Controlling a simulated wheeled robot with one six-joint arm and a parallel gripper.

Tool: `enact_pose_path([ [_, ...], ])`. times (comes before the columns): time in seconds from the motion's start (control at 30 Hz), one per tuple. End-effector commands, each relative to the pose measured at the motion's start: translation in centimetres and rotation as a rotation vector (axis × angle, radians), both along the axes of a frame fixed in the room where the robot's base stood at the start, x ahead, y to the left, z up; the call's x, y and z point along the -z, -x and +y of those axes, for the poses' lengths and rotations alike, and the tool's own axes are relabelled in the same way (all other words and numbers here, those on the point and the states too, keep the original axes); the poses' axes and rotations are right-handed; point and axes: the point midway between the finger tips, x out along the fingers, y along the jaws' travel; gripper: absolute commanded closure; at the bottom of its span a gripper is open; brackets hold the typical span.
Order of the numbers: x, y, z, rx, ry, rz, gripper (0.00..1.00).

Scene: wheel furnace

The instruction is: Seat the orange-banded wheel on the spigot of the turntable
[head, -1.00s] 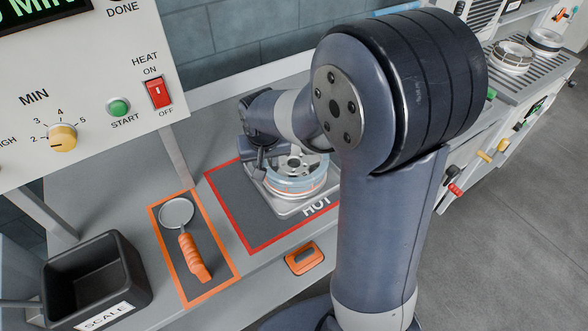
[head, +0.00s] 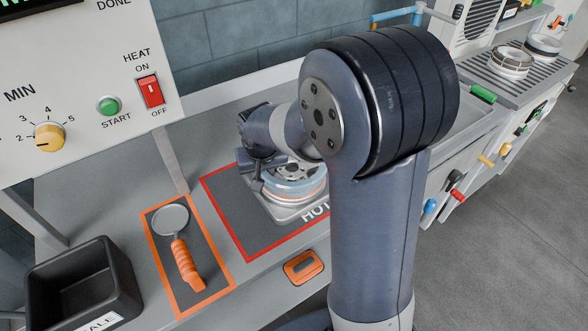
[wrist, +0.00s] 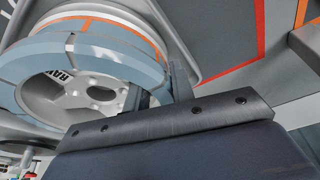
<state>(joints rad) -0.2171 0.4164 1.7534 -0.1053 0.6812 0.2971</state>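The orange-banded wheel (head: 298,187), with a blue-grey outer ring and a pale spoked hub, is over the metal tray on the HOT mat, partly behind my arm in the head view. In the wrist view the wheel (wrist: 95,60) fills the upper left, its orange band along the far side. My gripper (wrist: 157,88) has one finger inside the rim and one outside, and appears closed on the rim wall. I cannot tell whether the wheel's underside touches the tray. The turntable's spigot cannot be made out.
The red-bordered HOT mat (head: 240,227) lies on the bench. Left of it are an orange-handled round tool (head: 180,245) on an orange-framed mat and a black bin (head: 80,280). An orange block (head: 303,267) is at the bench front. The control panel (head: 75,75) overhangs at left.

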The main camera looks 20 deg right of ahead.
Motion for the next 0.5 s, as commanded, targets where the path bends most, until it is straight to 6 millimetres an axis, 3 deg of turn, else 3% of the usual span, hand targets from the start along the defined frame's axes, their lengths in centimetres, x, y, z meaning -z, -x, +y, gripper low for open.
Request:
enact_pose_path([
  [0.17, 0.03, 0.03, 0.02, 0.000, 0.000, 0.001, 1.00],
  [0.5, -0.11, -0.04, 0.02, 0.000, 0.000, -0.002, 1.00],
])
